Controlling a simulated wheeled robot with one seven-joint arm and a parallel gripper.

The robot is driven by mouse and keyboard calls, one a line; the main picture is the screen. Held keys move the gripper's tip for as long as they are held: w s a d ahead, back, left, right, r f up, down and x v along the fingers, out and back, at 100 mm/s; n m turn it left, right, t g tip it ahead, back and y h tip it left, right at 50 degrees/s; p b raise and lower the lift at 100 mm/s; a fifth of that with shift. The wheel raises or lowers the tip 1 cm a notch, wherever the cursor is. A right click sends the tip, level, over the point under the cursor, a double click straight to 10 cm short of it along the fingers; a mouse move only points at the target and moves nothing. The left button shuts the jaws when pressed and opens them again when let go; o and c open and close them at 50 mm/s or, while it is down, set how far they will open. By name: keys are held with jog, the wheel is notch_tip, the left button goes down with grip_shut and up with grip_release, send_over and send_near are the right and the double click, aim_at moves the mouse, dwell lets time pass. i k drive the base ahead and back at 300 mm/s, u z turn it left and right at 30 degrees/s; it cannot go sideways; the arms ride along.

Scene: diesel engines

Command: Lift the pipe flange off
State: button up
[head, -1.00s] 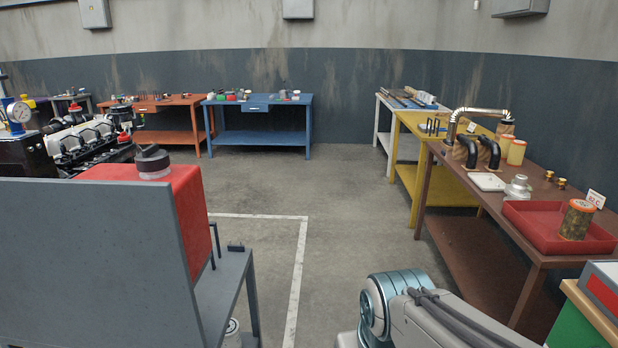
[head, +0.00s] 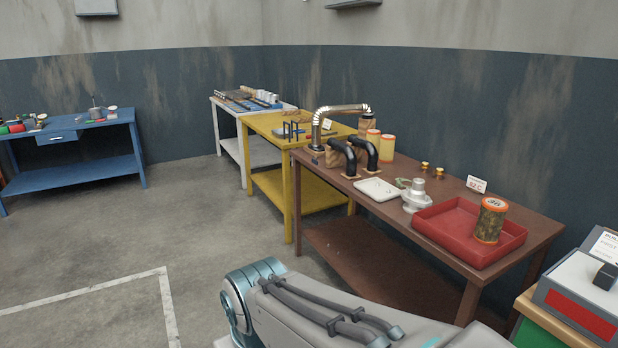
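On the brown bench (head: 497,212), a bent silver pipe (head: 318,128) arches up at the far end. Two black curved pipes (head: 344,155) stand on wooden blocks in front of it. I cannot tell for sure which part is the pipe flange. My arm shows at the bottom of the head view, but my gripper is out of view.
The red tray (head: 450,245) holds a canister (head: 490,220). A white tray (head: 377,189) lies beside the fitting. Yellow (head: 287,195), white (head: 238,150) and blue (head: 75,170) benches stand farther back. Open floor (head: 130,235) lies to the left.

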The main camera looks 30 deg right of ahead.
aim_at(416, 194)
jog(key=z, duration=0.4)
jog(key=i, duration=1.5)
jog(key=z, duration=1.7)
jog(key=i, duration=1.1)
jog(key=z, duration=1.05)
jog(key=i, duration=0.35)
jog(key=u, duration=0.05)
